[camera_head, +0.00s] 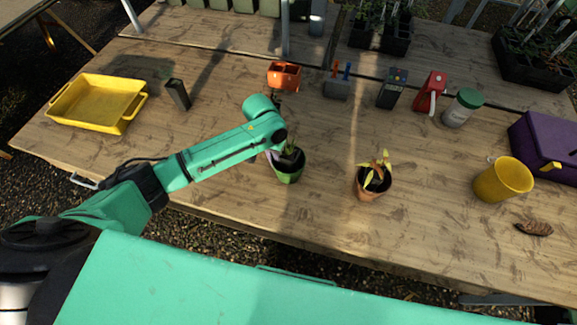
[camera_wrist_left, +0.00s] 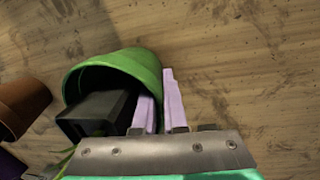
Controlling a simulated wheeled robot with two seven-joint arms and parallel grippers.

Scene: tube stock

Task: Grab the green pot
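The green pot (camera_head: 289,172) stands on the wooden table near its front edge, below the end of my left arm. In the left wrist view the green pot (camera_wrist_left: 112,68) shows its open rim, with a dark block (camera_wrist_left: 95,118) and some green leaves at its mouth. My left gripper (camera_head: 273,155) is at the pot's left rim in the head view. In the wrist view its two pale fingers (camera_wrist_left: 158,98) are close together, one inside the rim and one outside, with the pot's wall pinched between them. My right gripper is not in view.
A terracotta pot (camera_head: 369,192) with a yellowish plant stands to the right, with a yellow pot (camera_head: 503,180) and a purple box (camera_head: 545,148) beyond. A yellow tray (camera_head: 97,103) lies at left.

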